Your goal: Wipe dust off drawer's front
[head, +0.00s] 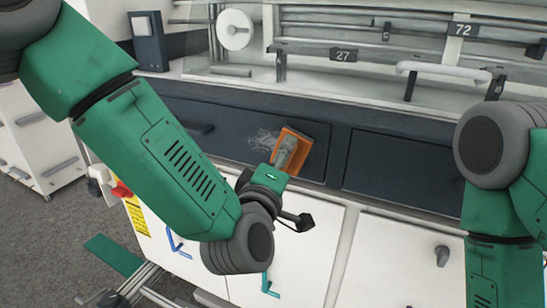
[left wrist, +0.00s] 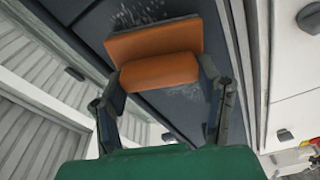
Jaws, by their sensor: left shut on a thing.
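The drawer front (head: 225,120) is a dark panel under the worktop, with a dark handle (head: 200,130) on its left part. A pale, streaky dust patch (head: 262,140) lies on it, just left of the orange wiping pad (head: 303,143). My left gripper (head: 285,156) is shut on this pad and holds it at the right part of the drawer front. In the left wrist view the pad (left wrist: 155,42) sits between both fingers, with whitish dust (left wrist: 190,92) beside it on the dark panel. I cannot tell whether the pad touches the panel. My right gripper is out of view.
A second dark drawer (head: 400,175) is to the right. White cabinet doors (head: 300,250) stand below. Above is the worktop (head: 350,95) with rails, a white spool (head: 235,30) and number plates. A white drawer unit (head: 40,140) stands at the left.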

